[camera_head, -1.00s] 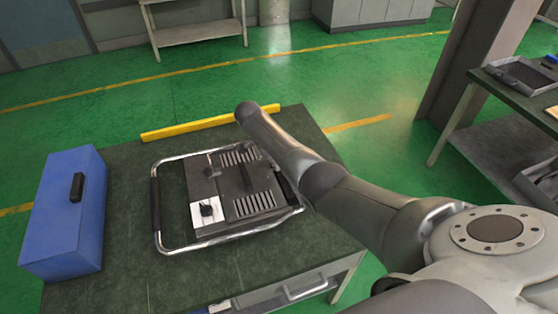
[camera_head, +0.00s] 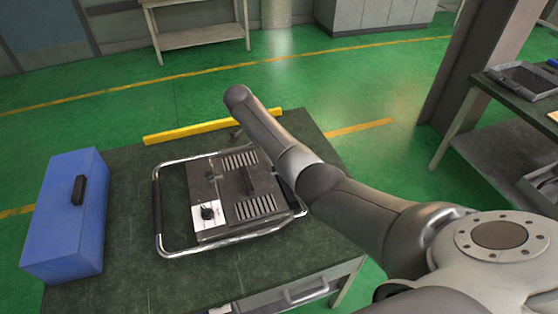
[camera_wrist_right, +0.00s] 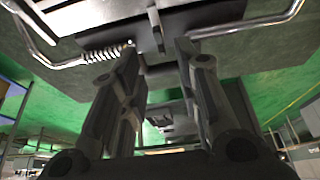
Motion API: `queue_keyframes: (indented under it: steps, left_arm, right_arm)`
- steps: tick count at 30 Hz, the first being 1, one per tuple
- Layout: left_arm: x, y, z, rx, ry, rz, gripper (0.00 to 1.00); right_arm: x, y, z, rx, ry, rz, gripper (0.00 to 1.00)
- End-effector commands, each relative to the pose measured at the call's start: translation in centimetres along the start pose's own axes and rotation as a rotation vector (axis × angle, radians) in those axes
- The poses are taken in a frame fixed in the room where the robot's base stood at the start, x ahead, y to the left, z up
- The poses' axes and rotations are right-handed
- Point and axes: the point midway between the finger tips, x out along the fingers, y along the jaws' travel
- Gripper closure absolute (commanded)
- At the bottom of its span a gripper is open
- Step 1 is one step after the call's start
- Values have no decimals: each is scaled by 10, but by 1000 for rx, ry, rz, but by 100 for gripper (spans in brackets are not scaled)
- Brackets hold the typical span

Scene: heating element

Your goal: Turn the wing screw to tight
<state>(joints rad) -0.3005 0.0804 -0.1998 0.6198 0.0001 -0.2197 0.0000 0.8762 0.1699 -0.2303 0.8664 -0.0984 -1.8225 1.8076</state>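The heating element, a dark box with slotted vents (camera_head: 238,190), lies on the dark green table inside a metal tube frame. A white plate with a black knob (camera_head: 207,213) is at its near left corner. My right arm crosses over its right side to the far edge, and its gripper is mostly hidden in the head view. In the right wrist view, the fingers of my right gripper (camera_wrist_right: 158,48) are apart, close to the dark edge of the device (camera_wrist_right: 195,15). A coiled spring (camera_wrist_right: 104,54) is beside the left finger. I cannot clearly make out the wing screw. My left gripper is not in view.
A blue case (camera_head: 68,215) stands on the table left of the device. A yellow bar (camera_head: 195,129) lies along the far table edge. The tube frame (camera_head: 160,235) surrounds the device. Another table with trays (camera_head: 520,85) is at the right.

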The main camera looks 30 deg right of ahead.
Motion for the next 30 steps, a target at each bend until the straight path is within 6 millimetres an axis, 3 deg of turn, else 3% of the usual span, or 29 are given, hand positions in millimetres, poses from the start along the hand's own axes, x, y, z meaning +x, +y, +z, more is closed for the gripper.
queue_keyframes:
  steps: [3,9,30]
  left_arm:
    - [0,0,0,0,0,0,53]
    - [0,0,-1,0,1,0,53]
    - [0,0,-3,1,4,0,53]
  right_arm:
    - [-24,-1,0,2,-3,-3,70]
    - [-46,0,0,1,-1,0,70]
    - [-50,0,-1,1,0,1,70]
